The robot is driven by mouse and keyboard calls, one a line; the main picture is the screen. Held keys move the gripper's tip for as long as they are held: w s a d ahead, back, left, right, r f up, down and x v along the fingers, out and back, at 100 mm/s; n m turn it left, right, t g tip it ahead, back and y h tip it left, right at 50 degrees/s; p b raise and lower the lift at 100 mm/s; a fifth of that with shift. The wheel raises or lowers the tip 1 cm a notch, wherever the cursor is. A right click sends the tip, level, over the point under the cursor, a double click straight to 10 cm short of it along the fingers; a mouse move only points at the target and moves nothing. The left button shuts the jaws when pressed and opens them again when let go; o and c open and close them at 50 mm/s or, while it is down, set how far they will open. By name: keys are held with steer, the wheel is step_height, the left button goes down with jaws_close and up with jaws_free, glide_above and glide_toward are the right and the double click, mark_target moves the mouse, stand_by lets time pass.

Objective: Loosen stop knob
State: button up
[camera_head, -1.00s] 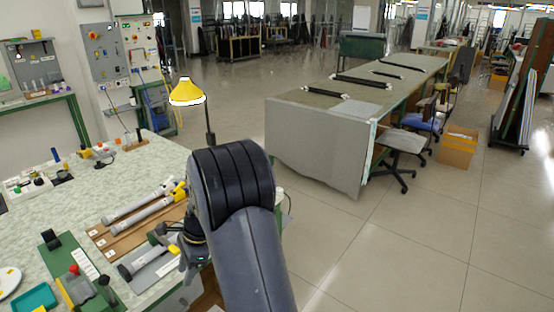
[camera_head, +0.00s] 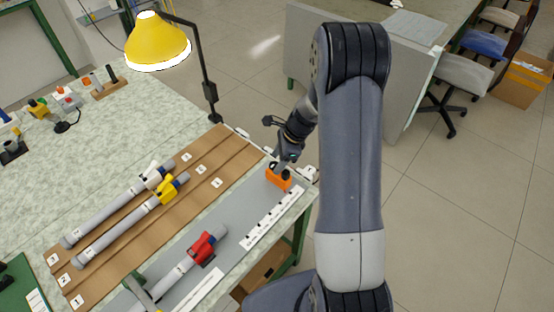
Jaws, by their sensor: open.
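An orange stop block (camera_head: 279,178) sits at the far end of a grey plate (camera_head: 225,215) beside a white scale strip. Dark spots show on its top, but I cannot make out the knob clearly. My gripper (camera_head: 280,163) is open, pointing down right at the top of the orange block. Its fingers partly hide that top, and I cannot tell whether they touch it. A grey rod with a red collar (camera_head: 204,246) lies on the same plate, nearer the camera and apart from the block.
Two grey rods, one with a white collar (camera_head: 153,176) and one with a yellow collar (camera_head: 168,187), lie on a brown grooved board (camera_head: 118,252). A yellow lamp (camera_head: 157,42) stands behind on a black post (camera_head: 208,80).

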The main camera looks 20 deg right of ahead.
steer(key=shift+w+f, duration=0.35)
steer(key=shift+f, duration=0.15)
steer(key=shift+a+f, duration=0.15)
steer(key=shift+f, duration=0.2)
steer(key=c, duration=1)
